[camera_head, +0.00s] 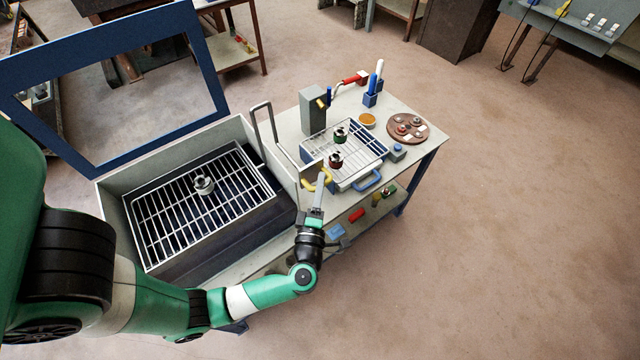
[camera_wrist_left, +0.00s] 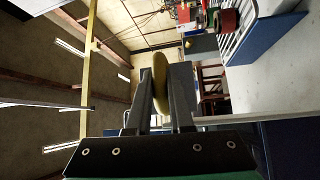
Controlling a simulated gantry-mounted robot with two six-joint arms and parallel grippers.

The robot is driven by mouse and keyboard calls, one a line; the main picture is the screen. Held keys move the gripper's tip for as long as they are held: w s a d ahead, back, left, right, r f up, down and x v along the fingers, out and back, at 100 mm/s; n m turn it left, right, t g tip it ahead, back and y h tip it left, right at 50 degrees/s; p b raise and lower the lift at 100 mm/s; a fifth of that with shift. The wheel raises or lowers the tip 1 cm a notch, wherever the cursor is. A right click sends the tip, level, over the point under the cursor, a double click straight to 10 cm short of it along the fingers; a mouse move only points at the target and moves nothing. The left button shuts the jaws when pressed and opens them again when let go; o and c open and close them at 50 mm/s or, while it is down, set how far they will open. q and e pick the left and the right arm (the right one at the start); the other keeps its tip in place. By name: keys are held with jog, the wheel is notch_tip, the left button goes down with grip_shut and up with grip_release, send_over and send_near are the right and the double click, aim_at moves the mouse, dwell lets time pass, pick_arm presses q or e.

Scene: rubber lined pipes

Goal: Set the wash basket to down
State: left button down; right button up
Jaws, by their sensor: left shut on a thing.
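The wash basket (camera_head: 235,174), a white wire grid, sits in the open grey-walled tank at the left. A metal pipe fitting (camera_head: 203,184) stands on its grid. Its height above the dark tank floor is hard to judge. A bent grey rod (camera_head: 263,122) rises by the tank's right side and leads to a yellow handle (camera_head: 312,186). My left gripper (camera_head: 318,184) is shut on the yellow handle. The left wrist view shows the yellow handle (camera_wrist_left: 160,78) between the fingers (camera_wrist_left: 161,100). My right gripper is not in view.
A raised blue-framed lid (camera_head: 212,70) stands behind the tank. To the right, the table holds a wire rack (camera_head: 362,148) with two fittings, a round brown tray (camera_head: 420,136), a grey box (camera_head: 313,112) and a blue holder (camera_head: 370,99). The floor at right is clear.

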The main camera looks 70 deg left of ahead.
pick_arm(q)
jog(key=shift+f, duration=0.1)
dwell(0.5)
notch_tip(320, 180, down, 13)
jog(key=b, duration=0.8)
jog(key=shift+r+b, duration=0.2)
jog(key=shift+b, duration=0.2)
jog(key=c, duration=1.1)
grip_release()
jog(key=shift+c, duration=0.2)
jog(key=o, duration=0.3)
jog(key=shift+r, duration=0.1)
jog(key=shift+o, duration=0.2)
jog(key=shift+d, duration=0.15)
